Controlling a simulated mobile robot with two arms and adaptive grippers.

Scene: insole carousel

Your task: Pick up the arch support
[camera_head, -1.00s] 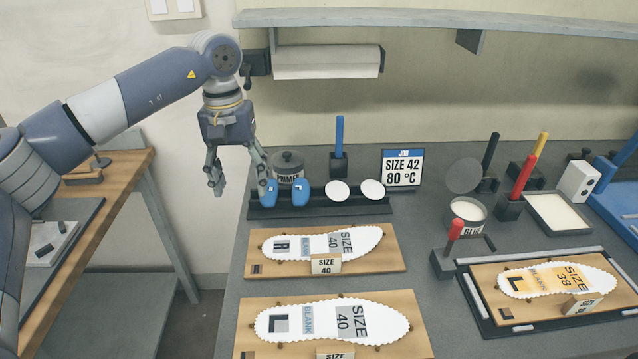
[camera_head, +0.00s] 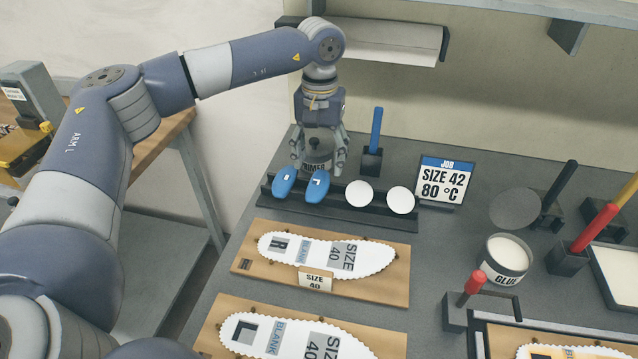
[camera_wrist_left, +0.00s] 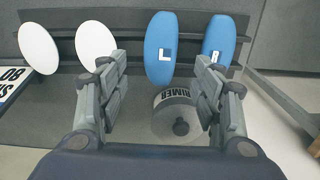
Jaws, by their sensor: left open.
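Two blue oval arch supports lean in a dark rack (camera_head: 340,208). The one marked R (camera_head: 284,181) is at the rack's left and the one marked L (camera_head: 317,186) is beside it. In the left wrist view, L (camera_wrist_left: 161,48) shows ahead between the two fingers, and R (camera_wrist_left: 218,40) shows just beyond the right finger's tip. My left gripper (camera_head: 319,166) is open and empty, pointing down just behind and above the blue supports. The primer pot (camera_wrist_left: 178,115) shows between its fingers. My right gripper is in neither view.
Two white discs (camera_head: 359,194) stand in the same rack to the right. A blue-handled tool (camera_head: 376,130) in a holder and a job sign (camera_head: 445,181) stand close behind. Insole boards (camera_head: 390,255) lie in front. A glue pot (camera_head: 505,259) is at right.

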